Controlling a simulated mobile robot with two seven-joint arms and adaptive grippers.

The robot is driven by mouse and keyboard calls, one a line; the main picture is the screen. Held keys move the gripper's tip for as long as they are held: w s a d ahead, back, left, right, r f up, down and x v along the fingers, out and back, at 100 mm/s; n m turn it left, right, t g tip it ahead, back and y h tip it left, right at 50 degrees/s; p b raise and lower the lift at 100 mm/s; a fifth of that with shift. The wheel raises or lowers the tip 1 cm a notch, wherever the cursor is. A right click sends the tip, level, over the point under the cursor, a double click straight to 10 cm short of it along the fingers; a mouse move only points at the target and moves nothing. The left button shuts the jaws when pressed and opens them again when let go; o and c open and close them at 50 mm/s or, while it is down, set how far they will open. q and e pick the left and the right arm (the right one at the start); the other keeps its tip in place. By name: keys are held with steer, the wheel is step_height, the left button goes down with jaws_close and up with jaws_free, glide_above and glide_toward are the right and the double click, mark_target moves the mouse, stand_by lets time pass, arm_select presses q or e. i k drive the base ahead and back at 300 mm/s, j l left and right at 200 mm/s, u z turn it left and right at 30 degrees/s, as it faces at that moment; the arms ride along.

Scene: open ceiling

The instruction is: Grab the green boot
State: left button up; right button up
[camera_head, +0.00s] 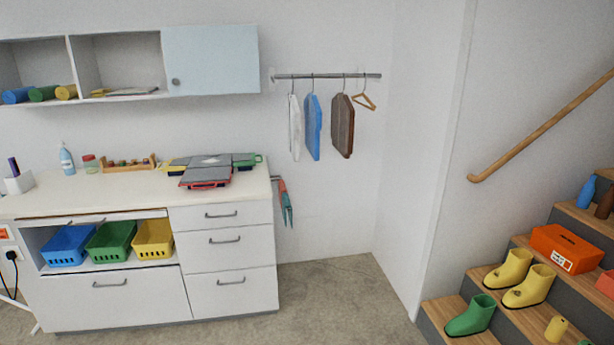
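A green boot (472,316) stands upright on the lowest visible stair at the bottom right of the head view. Its toe points to the left, and it stands alone on that step. A pair of yellow boots (529,287) stands just above and to the right of it, on the step above. Another small green item (585,343) is cut off by the bottom edge at the right, and I cannot tell what it is. Neither of my grippers shows in this view.
A white cabinet (112,290) stands at the left. The grey floor (340,300) between is clear. A handrail (540,128) runs above.

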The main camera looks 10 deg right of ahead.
mark_target(475, 320)
steer(key=i+z, duration=0.25)
steer(key=i, duration=0.25)
steer(key=i+z, duration=0.3)
steer(key=i, duration=0.15)
steer(key=i+j+z, duration=0.25)
steer(key=i, duration=0.25)
steer(key=i+l+z, duration=0.1)
steer(key=z, duration=0.3)
steer(key=i+z, duration=0.6)
steer(key=z, duration=0.15)
steer(key=i+z, duration=0.2)
steer(key=z, duration=0.15)
steer(key=i+l+z, duration=0.1)
steer(key=i+z, duration=0.35)
steer(key=i+j+z, duration=0.15)
steer(key=i+z, duration=0.3)
steer(key=i, duration=0.2)
